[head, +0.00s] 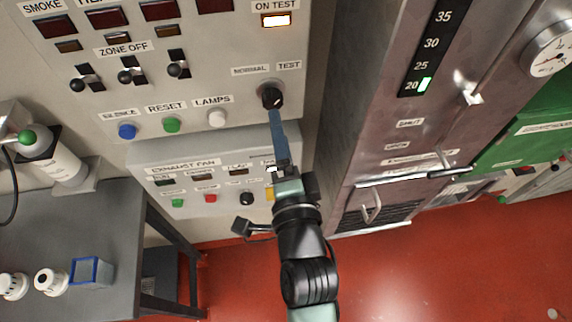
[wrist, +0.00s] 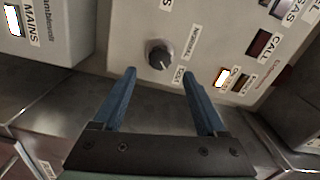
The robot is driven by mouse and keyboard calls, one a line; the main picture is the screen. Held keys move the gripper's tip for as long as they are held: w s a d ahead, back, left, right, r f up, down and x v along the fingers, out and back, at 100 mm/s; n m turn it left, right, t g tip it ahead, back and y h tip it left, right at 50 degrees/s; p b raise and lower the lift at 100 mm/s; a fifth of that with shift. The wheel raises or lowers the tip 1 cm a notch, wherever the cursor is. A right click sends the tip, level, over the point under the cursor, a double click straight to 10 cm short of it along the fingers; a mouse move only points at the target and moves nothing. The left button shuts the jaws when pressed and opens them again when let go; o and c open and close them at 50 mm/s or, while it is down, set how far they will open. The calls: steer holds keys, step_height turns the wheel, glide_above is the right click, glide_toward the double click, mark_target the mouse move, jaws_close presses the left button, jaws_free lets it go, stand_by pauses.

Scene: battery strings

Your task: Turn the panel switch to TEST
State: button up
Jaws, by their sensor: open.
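The panel switch (head: 271,96) is a round black knob on the grey alarm panel, below the NORMAL label (head: 250,70) and the TEST label (head: 289,66). In the wrist view the knob (wrist: 158,55) has a white mark at its lower right, on the side of the TEST label (wrist: 178,75). The ON TEST lamp (head: 276,20) is lit. My gripper (wrist: 159,72) is open and empty, with its blue fingers apart on either side of the knob's line. The fingertips appear short of the knob, not touching it. In the head view one finger hides the other.
Push buttons and toggle switches (head: 125,76) lie left of the knob. The exhaust fan box (head: 140,165) juts out below. A metal cabinet (head: 385,130) stands to the right. A grey table (head: 110,225) with small items is at lower left.

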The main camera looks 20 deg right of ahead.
steer(key=shift+b+v, duration=0.85)
steer(key=shift+v, duration=2.05)
steer(key=shift+r, duration=0.1)
